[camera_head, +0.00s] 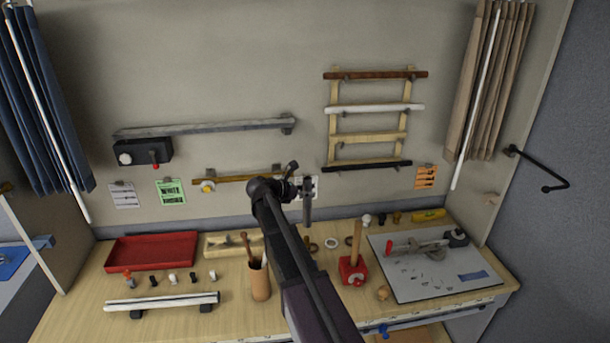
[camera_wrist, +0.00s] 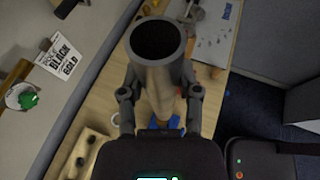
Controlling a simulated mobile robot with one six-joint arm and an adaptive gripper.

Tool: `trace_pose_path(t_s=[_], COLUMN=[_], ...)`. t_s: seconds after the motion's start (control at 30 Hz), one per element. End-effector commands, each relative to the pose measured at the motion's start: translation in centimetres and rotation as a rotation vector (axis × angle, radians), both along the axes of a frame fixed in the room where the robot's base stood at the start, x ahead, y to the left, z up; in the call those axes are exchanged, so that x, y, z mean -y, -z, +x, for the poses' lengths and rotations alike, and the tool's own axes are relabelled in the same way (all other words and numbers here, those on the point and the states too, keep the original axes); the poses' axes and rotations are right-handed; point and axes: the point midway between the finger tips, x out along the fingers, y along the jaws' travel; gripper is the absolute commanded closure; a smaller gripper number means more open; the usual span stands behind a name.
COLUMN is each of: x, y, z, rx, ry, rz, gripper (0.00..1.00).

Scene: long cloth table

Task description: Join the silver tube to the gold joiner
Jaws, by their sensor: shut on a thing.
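My gripper (camera_wrist: 160,85) is shut on a hollow round piece (camera_wrist: 160,75), grey to beige, with its dark open end facing the wrist camera. In the head view a slim grey upright shape (camera_head: 307,205) shows at my gripper; the held piece cannot be told apart there. I cannot tell for sure whether it is the silver tube or a joiner. A long silver-grey tube (camera_head: 215,126) is on the wall. A pale silvery tube (camera_head: 160,302) lies on dark supports at the table's front left. Several small fittings (camera_head: 172,279) stand behind it; none is clearly gold.
A gold-brown rod (camera_head: 235,179) is on the wall left of my gripper. A rack of bars (camera_head: 366,110) hangs at right. A red tray (camera_head: 152,252), a cup with sticks (camera_head: 260,282), a red block (camera_head: 352,271) and a grey board (camera_head: 420,285) occupy the table.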

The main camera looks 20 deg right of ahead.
Motion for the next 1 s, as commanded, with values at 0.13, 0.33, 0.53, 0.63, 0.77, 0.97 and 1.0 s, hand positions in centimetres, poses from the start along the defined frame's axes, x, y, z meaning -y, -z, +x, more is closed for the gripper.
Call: trace_pose_path(t_s=[0.13, 0.33, 0.53, 0.63, 0.77, 0.97, 1.0], x=[0.0, 0.3, 0.5, 0.6, 0.6, 0.6, 0.6], y=[-0.8, -0.7, -0.7, -0.6, -0.3, 0.8, 1.0], z=[0.0, -0.1, -0.2, -0.2, -0.2, -0.2, -0.2], rx=[0.000, 0.000, 0.001, 0.005, 0.005, 0.005, 0.005], ry=[0.002, 0.005, 0.009, 0.009, 0.010, 0.010, 0.010], rz=[-0.001, -0.001, -0.001, 0.000, 0.000, 0.000, 0.000], gripper=[1.00, 1.00, 1.00, 1.00, 1.00, 1.00, 1.00])
